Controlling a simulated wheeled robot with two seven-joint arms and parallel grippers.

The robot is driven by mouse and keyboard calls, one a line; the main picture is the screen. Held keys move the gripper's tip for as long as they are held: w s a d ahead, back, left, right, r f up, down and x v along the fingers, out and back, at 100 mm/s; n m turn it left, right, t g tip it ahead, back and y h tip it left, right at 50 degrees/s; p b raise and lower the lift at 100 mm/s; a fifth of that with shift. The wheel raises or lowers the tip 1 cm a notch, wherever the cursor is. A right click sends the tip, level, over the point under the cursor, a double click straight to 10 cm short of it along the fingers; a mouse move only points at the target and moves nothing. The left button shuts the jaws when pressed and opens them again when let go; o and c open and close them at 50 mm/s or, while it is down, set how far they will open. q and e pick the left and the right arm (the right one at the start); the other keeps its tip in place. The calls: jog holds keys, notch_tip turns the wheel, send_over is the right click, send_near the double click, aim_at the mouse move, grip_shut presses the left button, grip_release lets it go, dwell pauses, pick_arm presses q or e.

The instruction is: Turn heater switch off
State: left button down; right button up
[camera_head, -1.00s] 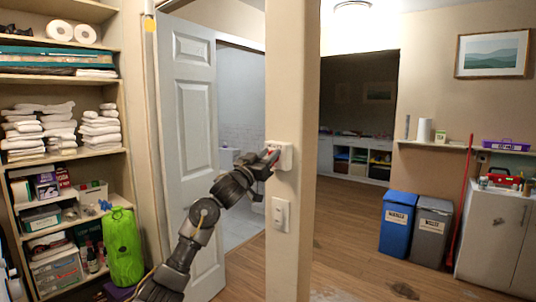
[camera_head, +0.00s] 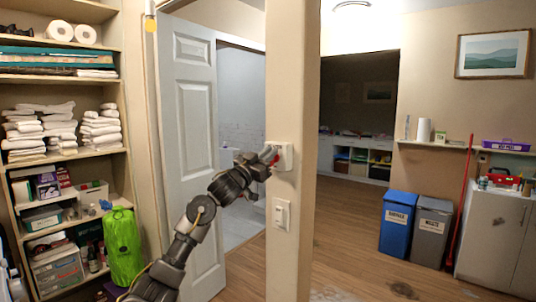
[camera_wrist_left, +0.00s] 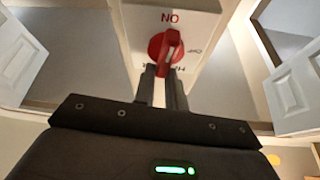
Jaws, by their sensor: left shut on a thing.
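The heater switch is a white plate (camera_head: 287,157) on the narrow wall post, with a red rotary knob that shows clearly in the left wrist view (camera_wrist_left: 160,46). The plate there (camera_wrist_left: 198,22) carries an upside-down "ON" and other small labels, partly hidden or too small to read surely. The knob's raised grip stands roughly upright in that view. My left gripper (camera_head: 271,155) reaches the plate from the left, and its fingertips (camera_wrist_left: 164,72) are shut on the red knob. My right gripper is in neither view.
A white rocker switch (camera_head: 281,214) sits below on the same post. An open white door (camera_head: 190,110) stands left of it. Shelves with towels (camera_head: 38,130) and a green bag (camera_head: 122,247) are at the left. Blue (camera_head: 398,222) and grey (camera_head: 431,230) bins stand at the right.

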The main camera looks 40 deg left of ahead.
pick_arm(q)
jog(key=m+g+h, duration=0.1)
jog(key=m, duration=0.2)
jog(key=m+g+h+p, duration=0.1)
jog(key=m+h, duration=0.1)
jog(key=m, duration=0.2)
jog(key=d+f+m+h+p, duration=0.1)
jog(key=m, duration=0.3)
jog(key=shift+w+g+h, duration=0.1)
jog(key=shift+g+h, duration=0.3)
jog(key=m+g+p, duration=0.1)
jog(key=m, duration=0.2)
jog(key=m+g+p, duration=0.1)
jog(key=m+p, duration=0.1)
jog(key=m, duration=0.1)
jog(key=shift+d+f+h, duration=0.1)
jog(key=shift+f+h, duration=0.05)
jog(key=shift+h, duration=0.25)
jog(key=shift+f+m+g+p, duration=0.1)
jog(key=shift+m+g+p, duration=0.4)
jog(key=shift+m+p, duration=0.5)
jog(key=shift+m, duration=0.5)
